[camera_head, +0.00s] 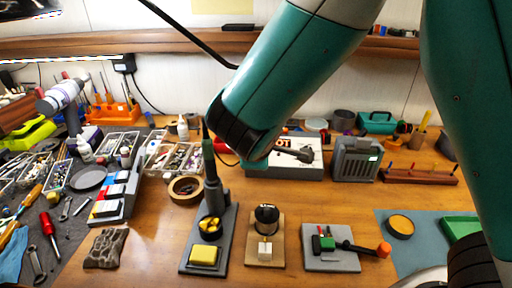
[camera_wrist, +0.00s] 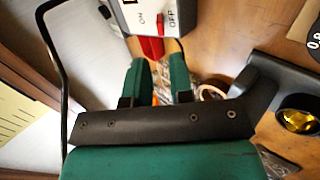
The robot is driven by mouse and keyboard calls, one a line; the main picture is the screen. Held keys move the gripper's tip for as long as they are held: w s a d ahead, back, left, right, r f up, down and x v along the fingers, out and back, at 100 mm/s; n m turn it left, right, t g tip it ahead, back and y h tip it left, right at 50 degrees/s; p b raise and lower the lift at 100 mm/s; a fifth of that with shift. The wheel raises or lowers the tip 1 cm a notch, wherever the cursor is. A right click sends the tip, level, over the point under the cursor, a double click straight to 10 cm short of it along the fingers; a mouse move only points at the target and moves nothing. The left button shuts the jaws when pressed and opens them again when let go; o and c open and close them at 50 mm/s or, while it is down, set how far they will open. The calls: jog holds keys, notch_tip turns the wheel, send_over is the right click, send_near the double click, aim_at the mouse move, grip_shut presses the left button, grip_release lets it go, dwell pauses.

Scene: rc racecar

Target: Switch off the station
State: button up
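The station is a white box (camera_head: 308,148), partly hidden behind my arm in the head view. In the wrist view its white face (camera_wrist: 157,15) carries the labels ON and OFF, ON on the left and OFF on the right. A red switch (camera_wrist: 151,46) sticks out below the labels, nearer the ON side; a red part also shows left of my arm in the head view (camera_head: 221,146). My gripper (camera_wrist: 157,62) is open and empty, its two green fingers apart. The fingertips are close to the red switch; I cannot tell whether they touch it.
A grey box (camera_head: 357,158) stands right of the station. A tape roll (camera_head: 186,188) and a dark upright tool on a base with a yellow pad (camera_head: 203,255) stand left and in front. A small stand (camera_head: 265,248) is nearer. Bare wood lies between them.

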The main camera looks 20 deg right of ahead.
jog(key=v, duration=0.7)
jog(key=shift+r, duration=0.2)
jog(key=shift+s, duration=0.1)
jog(key=s+r+m+g+y, duration=0.3)
jog(key=s+m+g+y, duration=0.3)
jog(key=s, duration=1.3)
jog(key=g+y, duration=0.1)
jog(key=g, duration=0.1)
jog(key=shift+s+d+m+g+y, duration=0.3)
jog(key=shift+d+g+y, duration=0.05)
jog(key=shift+g+y, duration=0.05)
